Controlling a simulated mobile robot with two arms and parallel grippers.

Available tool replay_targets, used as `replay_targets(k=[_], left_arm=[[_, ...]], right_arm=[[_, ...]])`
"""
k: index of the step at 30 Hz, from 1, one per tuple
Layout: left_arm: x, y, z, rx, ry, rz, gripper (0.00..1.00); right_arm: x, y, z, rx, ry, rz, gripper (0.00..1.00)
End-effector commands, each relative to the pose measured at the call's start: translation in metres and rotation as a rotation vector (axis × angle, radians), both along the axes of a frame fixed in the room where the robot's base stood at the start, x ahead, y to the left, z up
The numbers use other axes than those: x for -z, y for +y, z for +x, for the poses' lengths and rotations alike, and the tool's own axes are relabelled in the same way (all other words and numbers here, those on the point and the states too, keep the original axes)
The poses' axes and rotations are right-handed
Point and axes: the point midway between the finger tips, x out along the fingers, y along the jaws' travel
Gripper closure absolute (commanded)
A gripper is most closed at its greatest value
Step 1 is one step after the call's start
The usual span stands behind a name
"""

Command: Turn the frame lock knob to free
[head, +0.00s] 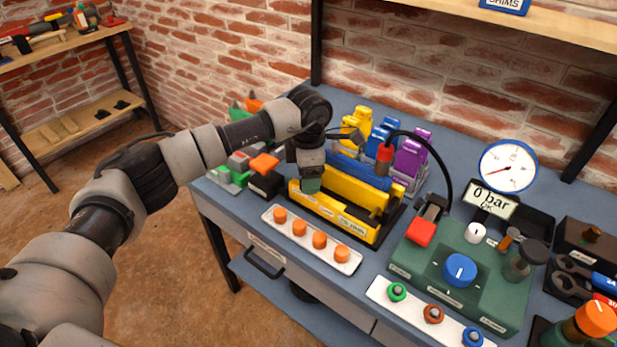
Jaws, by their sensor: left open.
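A blue knob (460,270) with a white pointer line sits on the sloped face of a green control box (408,254). A large orange knob (596,318) stands at the right edge. The labels are too small to read, so I cannot tell which knob is the frame lock. My left gripper (310,184) points down over the left end of the yellow frame (352,203), well left of both knobs. It is open, with its fingertips partly lost against the frame. I see nothing held in it. My right gripper is out of view.
A black hose (446,165) arches behind the green box. Trays of orange pegs (319,240) and coloured rings (433,314) lie along the bench front. Blue, yellow and purple blocks stand behind the frame.

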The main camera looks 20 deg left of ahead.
Motion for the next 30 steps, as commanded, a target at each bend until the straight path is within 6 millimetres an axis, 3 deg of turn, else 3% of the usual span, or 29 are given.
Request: replay_targets(k=[6,15,25,30], left_arm=[[0.019,0.000,0.000,0.000,-0.001,-0.002,0.31],[0.021,0.000,0.000,0.000,-0.002,-0.001,0.31],[0.021,0.000,0.000,0.000,-0.002,-0.001,0.80],[0.021,0.000,0.000,-0.008,-0.002,-0.001,0.80]], right_arm=[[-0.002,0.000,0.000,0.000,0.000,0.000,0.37],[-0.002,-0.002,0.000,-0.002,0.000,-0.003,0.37],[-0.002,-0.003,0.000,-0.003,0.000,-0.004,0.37],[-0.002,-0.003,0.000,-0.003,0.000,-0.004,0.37]])
